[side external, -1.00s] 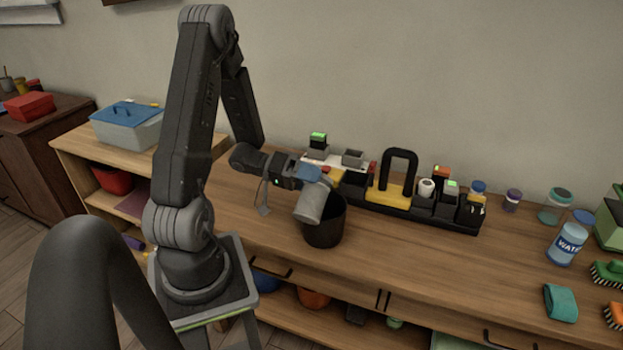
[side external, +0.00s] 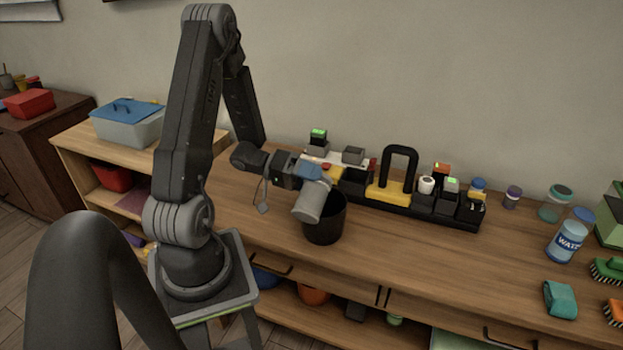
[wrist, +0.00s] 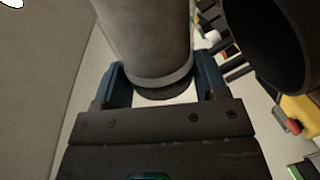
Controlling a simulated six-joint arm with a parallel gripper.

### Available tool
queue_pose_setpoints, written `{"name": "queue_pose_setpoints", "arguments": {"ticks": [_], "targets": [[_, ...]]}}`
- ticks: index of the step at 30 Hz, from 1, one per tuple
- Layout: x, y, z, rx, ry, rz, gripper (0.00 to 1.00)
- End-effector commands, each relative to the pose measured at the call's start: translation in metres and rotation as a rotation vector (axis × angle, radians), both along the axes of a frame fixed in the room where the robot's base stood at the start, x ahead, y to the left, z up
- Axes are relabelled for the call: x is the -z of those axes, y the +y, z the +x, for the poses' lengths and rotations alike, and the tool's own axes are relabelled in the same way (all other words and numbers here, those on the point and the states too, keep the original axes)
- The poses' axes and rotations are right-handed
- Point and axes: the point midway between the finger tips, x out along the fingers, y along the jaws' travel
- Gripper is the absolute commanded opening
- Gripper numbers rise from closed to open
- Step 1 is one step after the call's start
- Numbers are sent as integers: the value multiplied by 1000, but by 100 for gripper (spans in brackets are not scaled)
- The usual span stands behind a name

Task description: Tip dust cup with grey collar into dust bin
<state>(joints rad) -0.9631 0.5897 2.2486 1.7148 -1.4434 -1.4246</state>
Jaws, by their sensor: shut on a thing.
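My gripper (wrist: 165,85) has blue fingers and is shut on the dust cup, a grey cylinder (wrist: 145,35) with a lighter grey collar (wrist: 163,78) near its dark end. In the side view the dust cup (side external: 312,201) is tilted, its far end pointing down at the left rim of the black dust bin (side external: 325,228). My gripper (side external: 313,178) is above and left of the bin. The bin stands upright on the wooden counter, and its dark opening also shows in the wrist view (wrist: 270,40). What is inside the cup and bin is hidden.
A black and yellow caddy (side external: 400,195) with a tall handle and several small items stands behind and right of the bin. A water bottle (side external: 568,240), teal cloth (side external: 560,299) and brushes lie at the right.

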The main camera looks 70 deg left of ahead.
Motion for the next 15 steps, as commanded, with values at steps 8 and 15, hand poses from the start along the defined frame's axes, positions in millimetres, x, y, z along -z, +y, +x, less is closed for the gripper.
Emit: {"name": "queue_pose_setpoints", "arguments": {"ticks": [8, 15], "targets": [[2, 0, 0, 0, 16, -17, 41], [5, 0, 0, -1, 49, -50, 41]]}}
